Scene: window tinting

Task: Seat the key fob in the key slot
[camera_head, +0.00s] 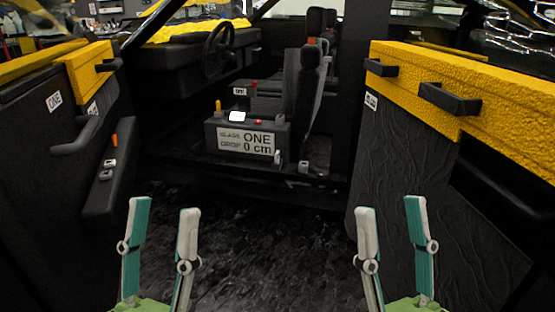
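My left gripper (163,206) is open and empty at the lower left, in front of the car's door opening. My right gripper (390,206) is open and empty at the lower right. Both point forward and are well short of the console box (209,138) inside the car. The box carries a sign reading "GLASS ONE, DROP 0 cm". On its top are a yellow-orange knob (218,105), a bright white pad (238,117) and a small red part (258,122). I cannot tell which small part is the key fob or the key slot.
An open door (119,190) with an orange lever and switches stands at the left. A black panel with a yellow top (400,150) and black handles stands at the right. A seat (302,95) and steering wheel (219,50) are inside. The dark floor between is clear.

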